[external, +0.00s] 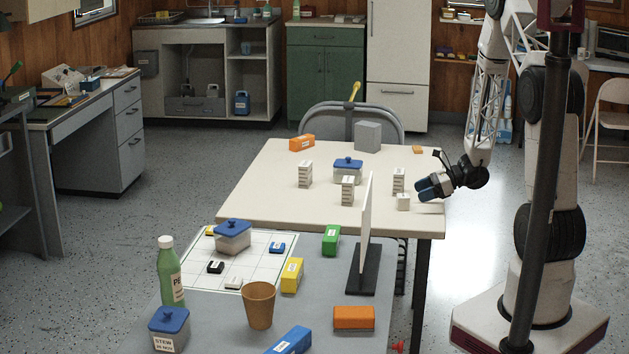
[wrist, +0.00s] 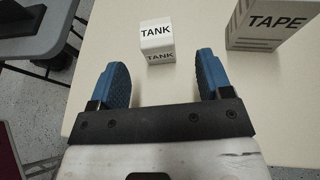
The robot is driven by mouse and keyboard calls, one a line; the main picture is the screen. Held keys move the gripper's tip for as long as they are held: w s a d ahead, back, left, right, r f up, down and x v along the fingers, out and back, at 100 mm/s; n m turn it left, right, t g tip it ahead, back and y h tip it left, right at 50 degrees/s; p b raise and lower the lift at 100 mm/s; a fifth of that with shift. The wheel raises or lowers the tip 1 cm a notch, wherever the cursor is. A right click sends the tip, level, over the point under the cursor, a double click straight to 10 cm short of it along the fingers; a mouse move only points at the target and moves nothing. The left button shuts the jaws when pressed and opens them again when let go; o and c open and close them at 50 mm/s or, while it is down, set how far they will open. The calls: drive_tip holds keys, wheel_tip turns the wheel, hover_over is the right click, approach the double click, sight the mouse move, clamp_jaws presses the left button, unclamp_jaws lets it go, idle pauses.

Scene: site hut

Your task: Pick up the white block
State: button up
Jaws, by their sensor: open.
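A small white block (external: 403,202) lettered "TANK" stands on the cream table near its right edge. In the wrist view the white block (wrist: 157,43) is just beyond my gripper (wrist: 162,72), roughly centred between the two blue fingers. The fingers are spread apart with nothing between them. In the external view my gripper (external: 427,189) is just right of the block and a little above the table.
A striped box (wrist: 272,26) lettered "TAPE" stands close on the right; other striped boxes (external: 305,174) (external: 348,190) and a blue-lidded container (external: 347,170) are farther left. A white upright panel (external: 366,222) stands in front of the table. A grey block (external: 367,136) is at the back.

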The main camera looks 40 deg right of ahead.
sight(401, 199)
drive_tip(key=shift+a, duration=0.1)
drive_tip(key=shift+x, duration=1.2)
drive_tip(key=shift+a, duration=0.1)
drive_tip(key=shift+x, duration=2.55)
drive_tip(key=shift+s+f, duration=0.1)
drive_tip(key=c, duration=1)
drive_tip(key=shift+c, duration=0.2)
drive_tip(key=shift+r, duration=0.2)
